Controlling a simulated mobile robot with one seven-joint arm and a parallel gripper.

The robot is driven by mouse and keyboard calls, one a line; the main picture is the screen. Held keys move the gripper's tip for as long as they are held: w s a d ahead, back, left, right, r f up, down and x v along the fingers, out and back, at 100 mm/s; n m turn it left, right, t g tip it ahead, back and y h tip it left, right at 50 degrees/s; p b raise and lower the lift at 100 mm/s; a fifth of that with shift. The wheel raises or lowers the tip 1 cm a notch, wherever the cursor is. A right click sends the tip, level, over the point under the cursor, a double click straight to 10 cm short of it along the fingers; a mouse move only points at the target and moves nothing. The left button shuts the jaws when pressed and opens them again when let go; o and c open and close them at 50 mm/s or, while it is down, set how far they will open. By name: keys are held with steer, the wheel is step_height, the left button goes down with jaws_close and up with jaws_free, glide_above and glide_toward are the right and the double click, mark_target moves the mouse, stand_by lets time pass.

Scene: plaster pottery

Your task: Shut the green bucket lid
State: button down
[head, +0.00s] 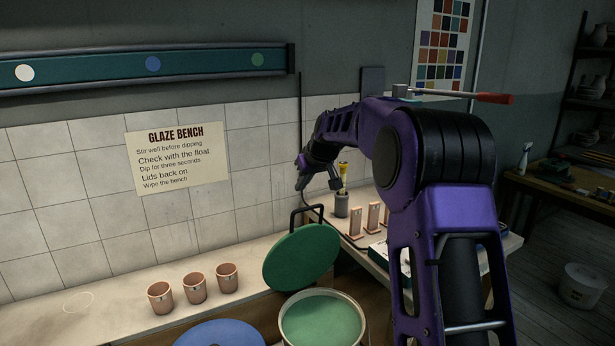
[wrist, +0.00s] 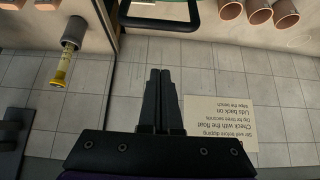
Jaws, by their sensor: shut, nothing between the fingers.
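The green lid (head: 300,258) stands raised and tilted at the back left of its bucket, with a black loop handle (head: 307,210) at its top. The open bucket (head: 281,322) holds green glaze, and its lower part is cut off by the frame. My gripper (head: 299,184) is above and behind the lid, apart from it, near the tiled wall. In the wrist view my gripper (wrist: 160,72) is shut and empty. The lid's handle (wrist: 160,24) shows at the top of that view, beyond the fingertips.
Three clay cups (head: 194,288) stand on the bench left of the lid. A blue lid (head: 222,334) lies at the bottom edge. A grey holder with a yellow tool (head: 342,192) and upright tiles (head: 374,217) stand right of my gripper. A paper sign (head: 177,157) hangs on the wall.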

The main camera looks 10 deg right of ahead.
steer(key=shift+s+d+f, duration=0.1)
steer(key=shift+s+f, duration=0.15)
steer(key=shift+f, duration=0.4)
steer(key=shift+s+d+f, duration=0.1)
steer(key=shift+s+f, duration=0.15)
steer(key=shift+f, duration=0.4)
steer(key=shift+s+d+f, duration=0.1)
steer(key=shift+s+f, duration=0.15)
steer(key=shift+f, duration=0.4)
steer(key=shift+s+f+b, duration=0.1)
steer(key=shift+b, duration=0.3)
